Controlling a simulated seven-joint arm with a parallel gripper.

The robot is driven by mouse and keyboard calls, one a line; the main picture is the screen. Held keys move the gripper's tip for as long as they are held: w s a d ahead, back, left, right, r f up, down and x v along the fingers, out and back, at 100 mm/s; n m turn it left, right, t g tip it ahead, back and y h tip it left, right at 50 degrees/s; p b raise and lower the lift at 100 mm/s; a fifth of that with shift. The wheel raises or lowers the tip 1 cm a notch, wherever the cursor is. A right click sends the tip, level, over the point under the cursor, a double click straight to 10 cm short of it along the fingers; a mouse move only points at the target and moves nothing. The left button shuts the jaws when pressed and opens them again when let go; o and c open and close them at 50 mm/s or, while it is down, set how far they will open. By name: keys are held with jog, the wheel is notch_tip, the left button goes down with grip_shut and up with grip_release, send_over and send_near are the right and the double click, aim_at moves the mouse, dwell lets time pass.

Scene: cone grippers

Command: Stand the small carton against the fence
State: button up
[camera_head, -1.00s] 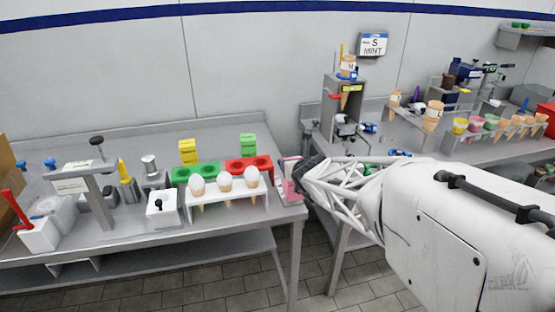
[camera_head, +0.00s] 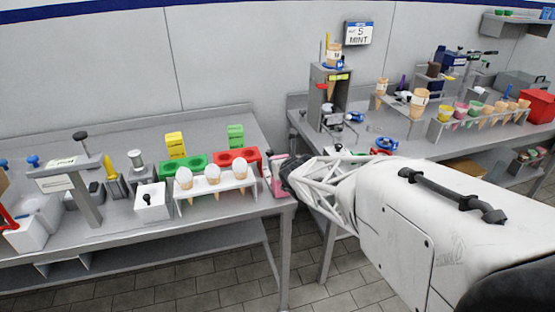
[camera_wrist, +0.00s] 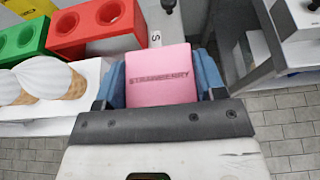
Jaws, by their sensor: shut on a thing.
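The small carton (camera_wrist: 160,75) is pink and marked STRAWBERRY. In the wrist view it sits between the blue finger pads of my gripper (camera_wrist: 166,82), which is shut on it. In the head view the carton (camera_head: 277,182) is at the right end of the left table, just right of the white cone rack. My gripper (camera_head: 290,174) reaches it from the right. I cannot tell whether the carton's base touches the table. No part shows clearly enough for me to name it as the fence.
The white rack (camera_head: 218,193) with several topped cones stands close left of the carton, with red (camera_head: 238,156) and green (camera_head: 183,161) holed blocks behind. A small S tag (camera_wrist: 155,40) lies beyond the carton. A gap separates this table from the right table (camera_head: 360,125).

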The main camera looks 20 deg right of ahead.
jog(key=shift+f, duration=0.1)
jog(key=o, duration=1.4)
jog(key=shift+s+r, duration=0.35)
jog(key=shift+s, duration=0.2)
jog(key=v, duration=1)
jog(key=shift+s+r, duration=0.2)
jog(key=shift+s, duration=0.15)
